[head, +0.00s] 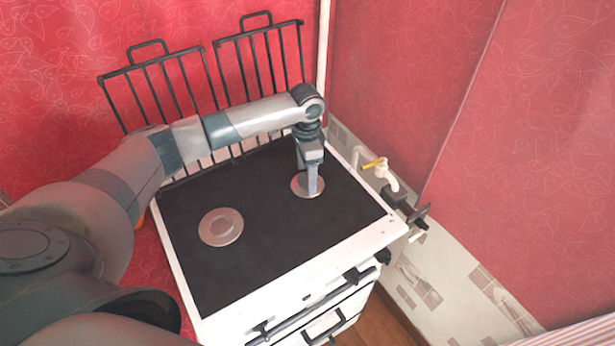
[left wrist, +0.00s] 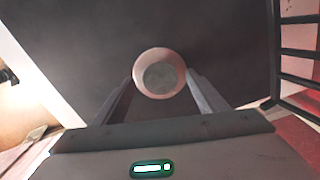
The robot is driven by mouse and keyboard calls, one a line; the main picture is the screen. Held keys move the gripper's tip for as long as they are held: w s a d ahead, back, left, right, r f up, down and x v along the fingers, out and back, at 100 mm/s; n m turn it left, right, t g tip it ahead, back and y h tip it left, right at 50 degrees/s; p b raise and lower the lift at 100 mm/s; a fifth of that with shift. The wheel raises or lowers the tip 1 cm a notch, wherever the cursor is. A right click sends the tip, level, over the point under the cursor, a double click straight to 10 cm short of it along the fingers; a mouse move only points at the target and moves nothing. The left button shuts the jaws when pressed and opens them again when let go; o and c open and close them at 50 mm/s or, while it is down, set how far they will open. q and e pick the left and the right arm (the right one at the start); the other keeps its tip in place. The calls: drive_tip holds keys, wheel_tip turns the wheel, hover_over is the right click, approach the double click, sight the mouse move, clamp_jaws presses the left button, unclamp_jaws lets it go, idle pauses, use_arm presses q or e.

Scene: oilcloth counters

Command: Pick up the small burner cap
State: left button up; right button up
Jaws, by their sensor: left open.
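A small round metal burner cap (head: 299,187) lies flat on the black stove top, toward the back right. My left gripper (head: 313,188) points straight down over it, and its fingers hide part of the cap in the head view. In the left wrist view the cap (left wrist: 160,74) shows as a pale ring with a grey centre, between the two spread fingers. The fingers are open, with the cap not gripped. I cannot tell whether a finger touches it. My right gripper is not in view.
A larger round burner cap (head: 221,227) lies on the stove top (head: 265,255) at the left. Black wire grates (head: 262,62) stand upright at the back. A white pipe with a yellow-handled valve (head: 374,164) is by the right wall. The stove's front middle is clear.

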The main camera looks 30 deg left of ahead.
use_arm(q)
drive_tip(key=shift+f, duration=0.5)
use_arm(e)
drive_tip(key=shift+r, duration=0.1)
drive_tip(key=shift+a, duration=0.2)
use_arm(q)
drive_tip(key=c, duration=1.1)
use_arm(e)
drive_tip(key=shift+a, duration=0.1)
use_arm(q)
drive_tip(key=shift+r, duration=0.15)
